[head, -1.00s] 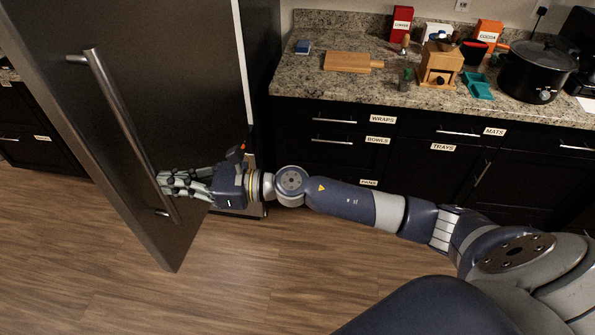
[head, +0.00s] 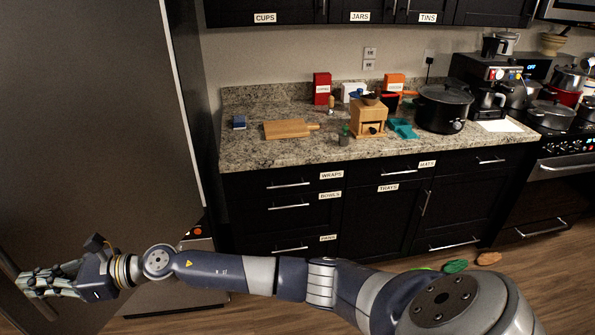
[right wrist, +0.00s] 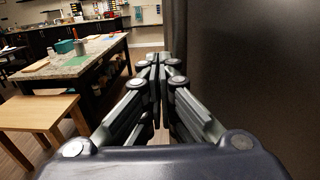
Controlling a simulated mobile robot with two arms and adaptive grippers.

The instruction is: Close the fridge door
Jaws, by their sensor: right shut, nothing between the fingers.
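The fridge door (head: 90,140) is the large dark metal panel filling the left of the head view. Its outer face is toward me, and its free edge is out of frame, so I cannot tell how wide it stands open. Part of a handle bar (head: 8,268) shows at the lower left edge. My right gripper (head: 28,284) is at the lower left, in front of the door and close to the handle; contact is unclear. In the right wrist view its fingers (right wrist: 160,62) are together and empty, with the door's dark surface (right wrist: 250,70) along the right. My left gripper is out of view.
A granite counter (head: 240,152) over black drawers stands right of the fridge, with a cutting board (head: 285,129), wooden grinder (head: 368,118) and black pot (head: 443,108). The right wrist view shows an island counter (right wrist: 85,62) and a wooden table (right wrist: 35,112) at left.

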